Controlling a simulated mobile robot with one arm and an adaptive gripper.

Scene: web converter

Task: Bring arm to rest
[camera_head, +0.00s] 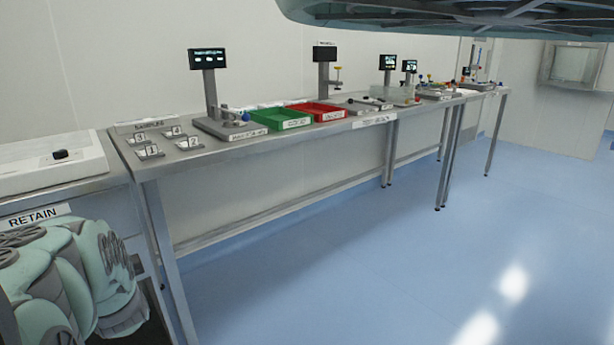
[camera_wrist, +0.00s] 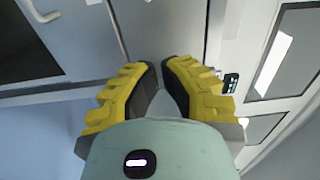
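My gripper (camera_wrist: 162,72) shows in the wrist view with its two yellow fingers with dark inner pads. The fingertips are apart with a narrow gap between them, and nothing is held there. Beyond the fingers are grey door or wall panels with a handle at the upper left. In the head view, part of my arm, pale green and grey, shows at the lower left beside the bench labelled RETAIN. The gripper itself cannot be made out in the head view.
A long steel table (camera_head: 300,142) along the wall carries a green tray (camera_head: 279,118), a red tray (camera_head: 318,111), scales with displays and small numbered dishes. A RETAIN bench (camera_head: 60,190) stands at the left. The blue floor (camera_head: 430,270) to the right is clear.

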